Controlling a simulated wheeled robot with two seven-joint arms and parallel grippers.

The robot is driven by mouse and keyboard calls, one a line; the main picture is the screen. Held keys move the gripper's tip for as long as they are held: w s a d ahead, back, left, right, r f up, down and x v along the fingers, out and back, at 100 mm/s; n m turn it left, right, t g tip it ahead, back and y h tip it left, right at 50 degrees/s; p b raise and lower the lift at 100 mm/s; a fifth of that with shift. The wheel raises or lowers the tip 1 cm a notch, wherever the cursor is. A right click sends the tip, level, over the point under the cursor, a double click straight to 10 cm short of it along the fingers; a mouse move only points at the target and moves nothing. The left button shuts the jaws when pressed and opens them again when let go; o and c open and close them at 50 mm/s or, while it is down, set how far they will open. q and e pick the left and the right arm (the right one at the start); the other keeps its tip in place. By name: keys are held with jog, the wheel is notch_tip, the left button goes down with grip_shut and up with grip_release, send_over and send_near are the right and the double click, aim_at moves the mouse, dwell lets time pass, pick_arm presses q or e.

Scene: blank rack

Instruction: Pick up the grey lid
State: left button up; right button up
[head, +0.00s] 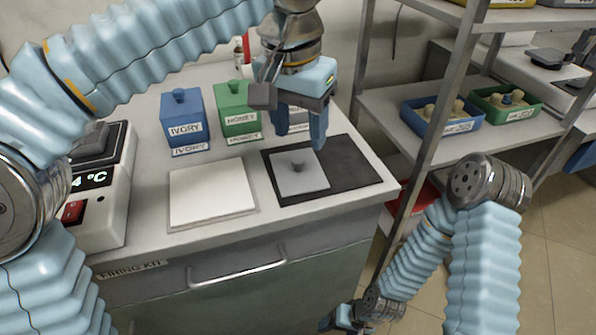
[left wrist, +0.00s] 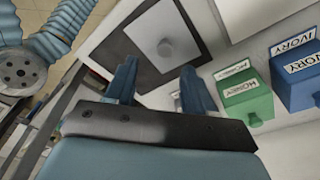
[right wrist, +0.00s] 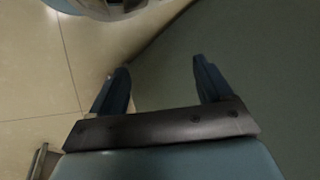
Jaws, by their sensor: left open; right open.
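The grey lid (head: 312,181) is a flat square plate with a round knob. It lies on a dark mat (head: 350,170) on the counter and also shows in the left wrist view (left wrist: 150,30). My left gripper (head: 300,130) is open and empty, above and behind the lid. In the left wrist view, its fingers (left wrist: 155,85) are apart with the lid beyond them. My right gripper (right wrist: 163,80) is open and empty, low beside the cabinet over the floor.
A blue IVORY box (head: 182,115) and a green HONEY box (head: 237,108) stand at the back. A third labelled container is mostly hidden behind my left gripper. A pale square plate (head: 210,192) lies left of the mat, beside a scale (head: 100,190). A rack post (head: 440,100) rises at right.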

aim_at(298, 159)
pick_arm(q)
jog(key=f, duration=0.4)
jog(key=f+b, duration=0.1)
jog(key=f, duration=0.1)
jog(key=shift+w+a, duration=0.15)
jog(key=shift+w, duration=0.25)
jog(key=shift+c, duration=0.3)
grip_shut()
